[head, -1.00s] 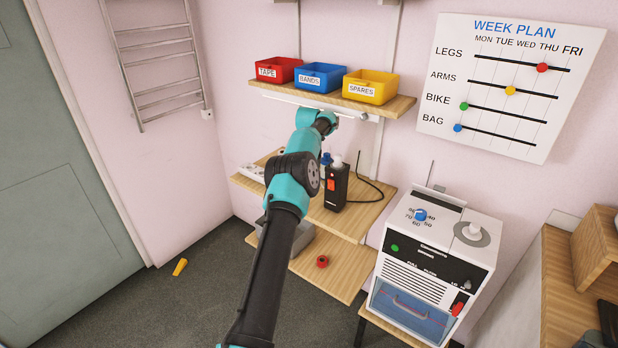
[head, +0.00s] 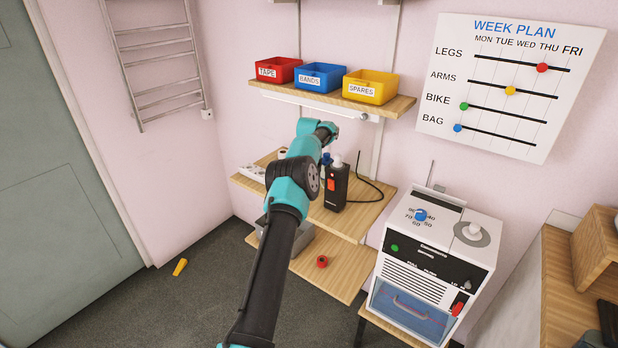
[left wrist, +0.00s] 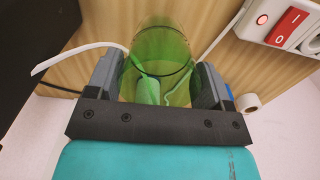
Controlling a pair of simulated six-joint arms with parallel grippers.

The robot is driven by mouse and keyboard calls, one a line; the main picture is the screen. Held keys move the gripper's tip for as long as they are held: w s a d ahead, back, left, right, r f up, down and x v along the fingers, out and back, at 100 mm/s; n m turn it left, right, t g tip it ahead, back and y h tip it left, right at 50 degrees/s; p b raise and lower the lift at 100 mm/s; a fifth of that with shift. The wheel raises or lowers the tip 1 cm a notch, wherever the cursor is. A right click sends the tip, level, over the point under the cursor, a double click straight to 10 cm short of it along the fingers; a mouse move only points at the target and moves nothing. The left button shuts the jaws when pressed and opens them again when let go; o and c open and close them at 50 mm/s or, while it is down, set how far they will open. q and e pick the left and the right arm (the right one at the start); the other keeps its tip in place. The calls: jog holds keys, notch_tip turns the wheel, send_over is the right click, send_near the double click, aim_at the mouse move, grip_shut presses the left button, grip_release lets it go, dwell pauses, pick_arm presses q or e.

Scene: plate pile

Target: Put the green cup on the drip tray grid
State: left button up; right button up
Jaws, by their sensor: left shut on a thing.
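The green cup (left wrist: 160,48) is see-through and sits between the two grey fingers of my left gripper (left wrist: 163,85) in the left wrist view. The fingers are shut on it from both sides. A paler green part shows low in front of the cup. In the head view the end of my left gripper (head: 329,131) is over the wooden shelf, and the cup cannot be made out there. I cannot make out the drip tray grid in either view. My right gripper is not in view.
A black box with a red switch (head: 335,186) stands on the wooden shelf (head: 352,222). A power strip (left wrist: 286,22) and a white cable (left wrist: 75,50) are close to the cup in the wrist view. An upper shelf (head: 400,106) with bins hangs above; a white appliance (head: 430,265) stands at right.

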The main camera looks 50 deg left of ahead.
pick_arm(q)
notch_tip(320, 180, down, 3)
jog(key=shift+r, duration=0.2)
jog(key=shift+w+f, duration=0.15)
jog(key=shift+f, duration=0.1)
jog(key=shift+f, duration=0.1)
jog(key=o, duration=0.9)
jog(key=shift+r, duration=2.85)
